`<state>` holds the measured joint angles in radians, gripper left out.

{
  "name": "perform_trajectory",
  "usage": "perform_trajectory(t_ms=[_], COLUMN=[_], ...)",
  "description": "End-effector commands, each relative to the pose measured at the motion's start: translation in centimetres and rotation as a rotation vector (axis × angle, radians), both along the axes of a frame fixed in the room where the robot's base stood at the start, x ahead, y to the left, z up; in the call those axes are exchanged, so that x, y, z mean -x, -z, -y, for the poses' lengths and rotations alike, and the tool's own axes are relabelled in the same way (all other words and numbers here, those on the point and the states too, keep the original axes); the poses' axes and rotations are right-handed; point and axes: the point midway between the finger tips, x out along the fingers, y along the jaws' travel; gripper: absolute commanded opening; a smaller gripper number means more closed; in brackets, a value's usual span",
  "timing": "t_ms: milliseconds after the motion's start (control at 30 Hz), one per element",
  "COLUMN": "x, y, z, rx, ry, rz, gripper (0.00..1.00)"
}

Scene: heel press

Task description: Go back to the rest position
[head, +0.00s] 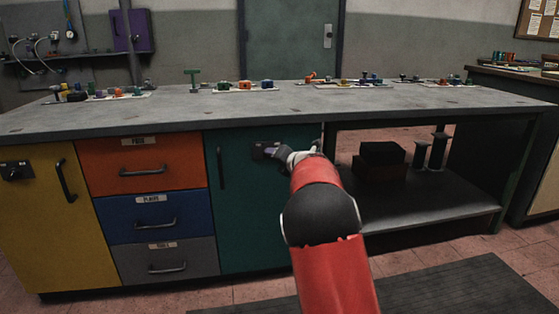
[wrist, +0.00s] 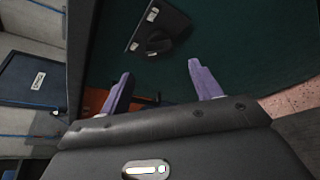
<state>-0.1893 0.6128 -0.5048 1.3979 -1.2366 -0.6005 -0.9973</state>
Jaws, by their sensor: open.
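My gripper (wrist: 160,69) is open, with its two purple fingers apart and nothing visible between them. In the head view, my gripper (head: 272,154) is at the upper part of the green cabinet door (head: 240,220), close to a dark latch plate (head: 260,147). The wrist view shows this dark plate with a knob (wrist: 160,28) on the green surface, beyond the fingertips and apart from them. The green door looks shut in the head view. My red arm hides part of the door's right edge.
The grey workbench top (head: 170,122) carries several small parts. Left of the green door are an orange drawer (head: 115,158), a blue drawer (head: 115,215), a grey drawer (head: 140,270) and a yellow door (head: 45,225). An open shelf (head: 430,208) holds dark items at right.

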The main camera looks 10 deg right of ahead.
Motion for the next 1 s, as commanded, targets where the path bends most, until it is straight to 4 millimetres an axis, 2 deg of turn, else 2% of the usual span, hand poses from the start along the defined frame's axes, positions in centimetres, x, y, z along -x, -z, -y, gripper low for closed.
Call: perform_trajectory(t_ms=[167, 267, 367, 467, 500, 567, 633, 767, 800, 867, 1000], x=[0.1, 1.1, 3.5, 7.6, 9.6, 12.7, 16.7, 24.6, 27.2, 31.1, 40.3], y=[-0.3, -2.3, -5.6, -8.8, -9.6, -10.4, -10.7, -9.9, -9.4, -8.4, -5.1], z=[0.2, 1.4, 3.7, 6.3, 7.1, 8.0, 8.6, 8.2, 7.7, 6.7, 3.5], rx=[-0.01, -0.086, -0.257, -0.503, -0.606, -0.759, -0.932, -1.224, -1.307, -1.422, -1.641], ry=[0.011, 0.081, 0.226, 0.416, 0.491, 0.599, 0.719, 0.93, 0.991, 1.085, 1.308], rz=[0.002, 0.009, 0.014, 0.0, -0.014, -0.041, -0.082, -0.184, -0.222, -0.284, -0.44], gripper=[0.64, 0.64, 0.64, 0.64, 0.64, 0.64, 0.64, 0.64, 0.64, 0.64, 0.64])
